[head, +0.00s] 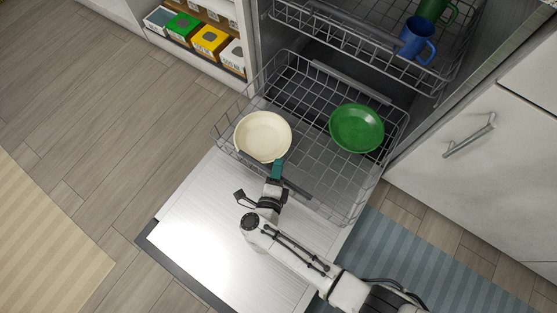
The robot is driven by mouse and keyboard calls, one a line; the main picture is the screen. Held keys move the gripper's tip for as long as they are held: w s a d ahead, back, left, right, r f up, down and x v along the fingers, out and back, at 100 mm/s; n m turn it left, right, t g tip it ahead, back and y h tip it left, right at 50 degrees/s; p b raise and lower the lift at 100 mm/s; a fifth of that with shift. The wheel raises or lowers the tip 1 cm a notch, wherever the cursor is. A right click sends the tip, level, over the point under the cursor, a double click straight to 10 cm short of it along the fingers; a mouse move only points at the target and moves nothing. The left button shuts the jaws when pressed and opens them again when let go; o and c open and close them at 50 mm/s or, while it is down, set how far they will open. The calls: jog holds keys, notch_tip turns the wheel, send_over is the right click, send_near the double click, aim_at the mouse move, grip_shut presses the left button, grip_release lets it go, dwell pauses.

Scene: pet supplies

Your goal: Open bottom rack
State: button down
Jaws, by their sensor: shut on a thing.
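The bottom rack (322,172) is a grey wire basket standing partly out of the dishwasher, over the lowered door (215,215). A cream bowl (263,135) and a green bowl (357,128) sit in it. My gripper (277,169) is at the rack's front edge, just below the cream bowl. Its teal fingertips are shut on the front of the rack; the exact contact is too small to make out.
The upper rack (375,45) holds a blue mug (417,40) and a green mug (436,10). A white cabinet with a handle (469,136) stands to the right. Boxes (210,40) fill a shelf at upper left. A blue striped rug (420,260) lies at lower right.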

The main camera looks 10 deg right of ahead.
jog(key=c, duration=1.4)
grip_release()
jog(key=p+v, duration=0.2)
jog(key=v, duration=0.8)
jog(key=shift+s+a, duration=0.1)
jog(key=shift+s, duration=0.3)
